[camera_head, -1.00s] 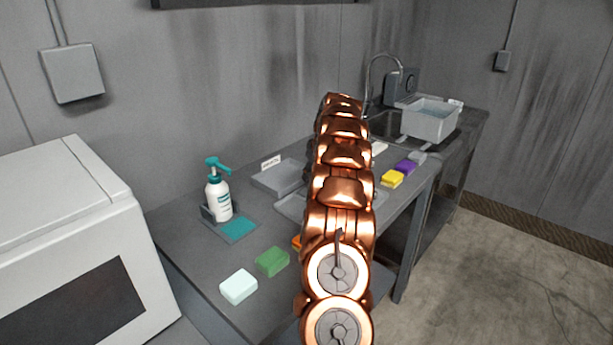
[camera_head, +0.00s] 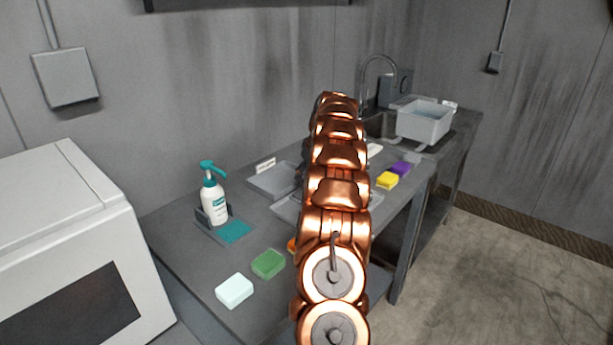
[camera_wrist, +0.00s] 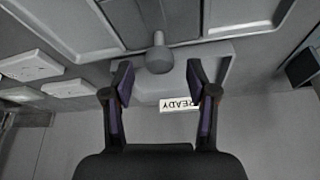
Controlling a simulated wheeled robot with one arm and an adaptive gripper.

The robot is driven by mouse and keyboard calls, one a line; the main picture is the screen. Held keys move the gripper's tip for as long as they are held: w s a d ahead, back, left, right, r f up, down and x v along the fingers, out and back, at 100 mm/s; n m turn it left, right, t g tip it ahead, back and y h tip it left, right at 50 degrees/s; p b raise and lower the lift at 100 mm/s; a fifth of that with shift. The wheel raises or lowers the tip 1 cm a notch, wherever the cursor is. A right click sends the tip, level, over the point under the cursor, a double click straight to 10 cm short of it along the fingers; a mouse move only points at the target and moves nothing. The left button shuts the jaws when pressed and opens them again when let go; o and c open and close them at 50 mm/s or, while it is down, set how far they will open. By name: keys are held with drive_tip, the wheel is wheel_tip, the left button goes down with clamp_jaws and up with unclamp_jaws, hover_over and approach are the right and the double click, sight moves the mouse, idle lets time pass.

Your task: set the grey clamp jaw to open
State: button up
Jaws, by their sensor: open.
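In the wrist view my gripper (camera_wrist: 159,80) has its two dark fingers with purple inner pads spread apart, with nothing held between them. A grey rounded knob on a short stalk (camera_wrist: 159,58) shows just beyond and between the fingertips, in front of a grey plate. I cannot tell whether it belongs to the grey clamp jaw, or how the jaw is set.
The bench holds a pump bottle (camera_head: 214,199), a white block (camera_head: 234,290), a green block (camera_head: 268,264), a yellow block (camera_head: 387,180), a purple block (camera_head: 400,168) and a labelled grey tray (camera_head: 268,184). A grey basin (camera_head: 423,122) stands by the sink. A white box-like appliance (camera_head: 75,215) stands left.

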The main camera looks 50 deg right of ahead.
drive_tip(key=v, duration=1)
drive_tip(key=shift+r, duration=0.35)
drive_tip(key=shift+s, duration=0.15)
